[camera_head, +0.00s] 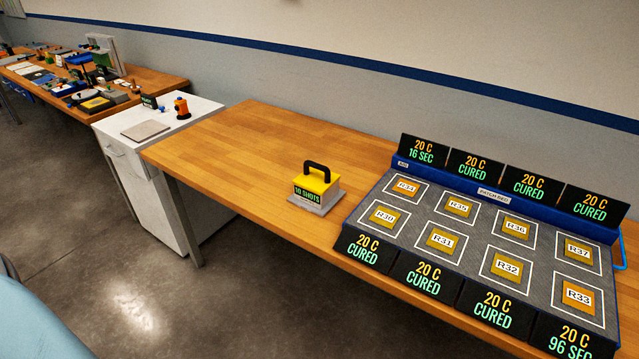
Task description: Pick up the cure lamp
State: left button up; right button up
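A yellow box with a black arched handle and a black display reading "10 SHOTS", which looks like the cure lamp (318,185), stands upright on a grey base on the wooden table (240,150). It is just left of the patch bed (402,243), a dark tray with white-outlined squares holding amber patches labelled R30 to R37. Most bed displays read "20 C CURED"; the one by R34 (405,187) reads 16 SEC and the one by R33 (578,296) reads 96 SEC. Neither of my grippers is in view.
The table left of the lamp is bare. A white cabinet (165,180) beyond its left end holds a grey plate (146,130), an orange-and-black item (182,107) and a small display. A cluttered wooden bench (150,80) stands farther left. Grey floor is open in front.

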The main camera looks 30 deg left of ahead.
aim_at(317, 186)
jog(key=i+j+u, duration=0.15)
jog(key=j, duration=0.2)
jog(key=j+u, duration=0.15)
jog(key=j, duration=0.25)
jog(key=i+j+u, duration=0.15)
jog(key=j, duration=0.2)
jog(key=i+j+u, duration=0.25)
jog(key=j, duration=0.35)
jog(key=i, duration=0.1)
